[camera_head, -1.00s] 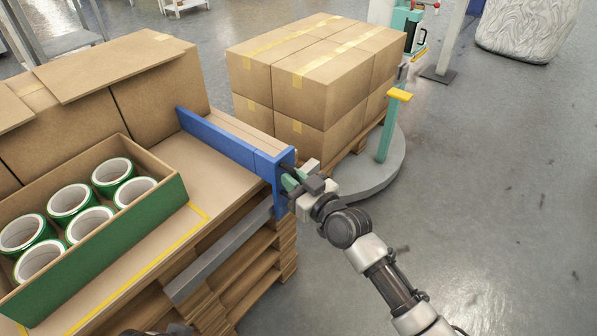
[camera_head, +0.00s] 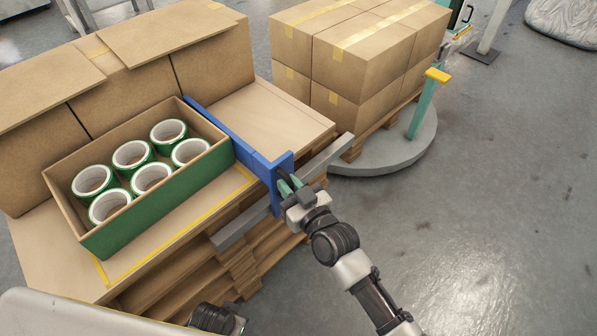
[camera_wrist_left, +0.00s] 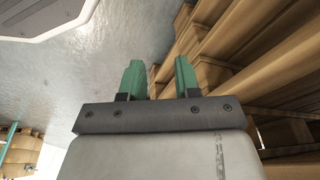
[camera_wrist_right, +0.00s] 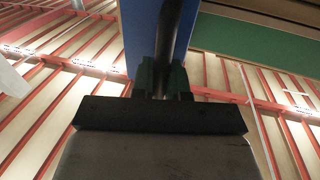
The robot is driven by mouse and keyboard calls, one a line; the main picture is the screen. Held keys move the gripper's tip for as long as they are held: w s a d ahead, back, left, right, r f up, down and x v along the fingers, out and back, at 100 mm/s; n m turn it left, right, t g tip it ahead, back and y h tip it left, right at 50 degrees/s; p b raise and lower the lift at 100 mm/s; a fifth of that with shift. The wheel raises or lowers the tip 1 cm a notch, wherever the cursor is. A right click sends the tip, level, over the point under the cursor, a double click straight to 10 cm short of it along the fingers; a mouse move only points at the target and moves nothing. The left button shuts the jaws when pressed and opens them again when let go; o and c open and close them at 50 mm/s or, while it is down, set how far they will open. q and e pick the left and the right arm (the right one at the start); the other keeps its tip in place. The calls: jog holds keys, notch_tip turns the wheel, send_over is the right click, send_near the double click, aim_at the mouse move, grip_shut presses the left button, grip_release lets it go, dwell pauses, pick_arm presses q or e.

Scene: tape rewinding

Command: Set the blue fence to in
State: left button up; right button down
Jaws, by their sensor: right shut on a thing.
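The blue fence (camera_head: 266,163) lies across the cardboard-topped stack, right alongside the right end of the green-fronted box (camera_head: 165,203); I cannot tell if they touch. Its front plate hangs over the stack's front edge at a grey rail (camera_head: 243,228). My right gripper (camera_head: 288,187) is at that plate, shut on the fence's dark handle, which shows in the right wrist view (camera_wrist_right: 168,50) with the fence's blue underside (camera_wrist_right: 142,25) above it. My left gripper (camera_wrist_left: 159,78) is open and empty, low beside the stacked pallets.
The box holds several green-and-white tape rolls (camera_head: 152,178). Tall cartons (camera_head: 125,85) stand behind it. Bare cardboard (camera_head: 262,115) lies right of the fence. A carton pallet (camera_head: 375,60) and a teal post (camera_head: 421,105) on a round base stand farther right. Floor at right is clear.

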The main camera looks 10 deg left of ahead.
pick_arm(q)
jog(key=shift+s+f, duration=0.25)
jog(key=shift+f, duration=0.2)
jog(key=shift+s+f, duration=0.2)
jog(key=shift+f, duration=0.25)
pick_arm(e)
jog(key=shift+s+a+f, duration=0.1)
jog(key=shift+s+a, duration=0.2)
jog(key=shift+s, duration=0.15)
jog(key=c, duration=1.1)
grip_release()
jog(key=shift+c, duration=0.2)
pick_arm(q)
jog(key=shift+r, duration=0.1)
pick_arm(e)
jog(key=shift+d, duration=0.1)
